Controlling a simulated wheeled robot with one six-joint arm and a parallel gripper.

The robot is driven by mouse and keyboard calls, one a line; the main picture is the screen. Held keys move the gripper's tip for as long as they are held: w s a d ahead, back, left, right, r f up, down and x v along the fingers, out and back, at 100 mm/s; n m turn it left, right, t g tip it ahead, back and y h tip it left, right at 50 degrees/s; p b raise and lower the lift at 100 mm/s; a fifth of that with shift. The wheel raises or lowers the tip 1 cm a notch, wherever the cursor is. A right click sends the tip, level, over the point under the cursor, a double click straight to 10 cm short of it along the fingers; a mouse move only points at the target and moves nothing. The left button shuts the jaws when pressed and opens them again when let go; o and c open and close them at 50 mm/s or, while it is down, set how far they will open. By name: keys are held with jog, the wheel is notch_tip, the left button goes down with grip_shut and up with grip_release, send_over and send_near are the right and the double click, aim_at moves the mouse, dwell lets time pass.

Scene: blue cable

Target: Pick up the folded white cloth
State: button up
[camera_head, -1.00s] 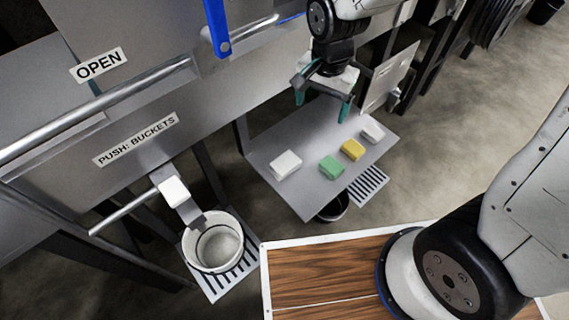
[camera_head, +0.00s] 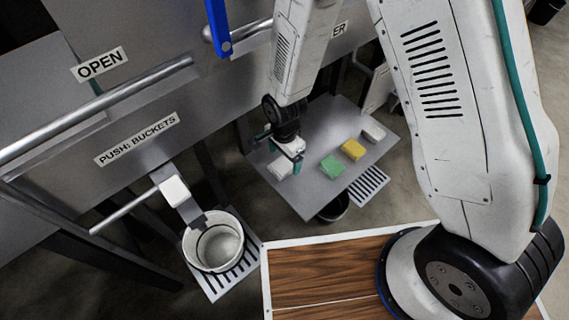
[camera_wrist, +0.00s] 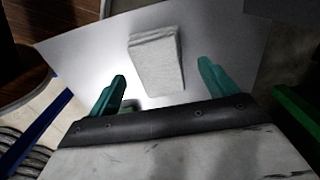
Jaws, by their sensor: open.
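A folded white cloth (camera_head: 279,168) lies at the left end of the grey shelf (camera_head: 310,205), partly hidden by my gripper (camera_head: 283,152) in the head view. In the wrist view the folded cloth (camera_wrist: 156,66) is pale, thick and layered, and shows whole. My gripper (camera_wrist: 162,70) is open, with its two teal fingers apart and nothing held. The cloth shows between and beyond the fingertips, nearer the middle of the gap. I cannot tell the exact height of the fingers above the shelf.
A green block (camera_head: 333,167), a yellow block (camera_head: 353,150) and a second whitish block (camera_head: 374,132) lie to the right on the shelf. A white bucket (camera_head: 214,243) stands lower left. A steel panel with bar handles (camera_head: 100,100) rises behind.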

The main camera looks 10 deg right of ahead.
notch_tip(320, 180, down, 2)
jog(key=shift+f, duration=0.1)
jog(key=c, duration=1.1)
jog(key=shift+r, duration=0.8)
notch_tip(320, 180, up, 2)
jog(key=shift+r, duration=0.15)
jog(key=d, duration=1)
jog(key=d+r, duration=0.1)
jog(key=d, duration=0.5)
jog(key=shift+w, duration=0.3)
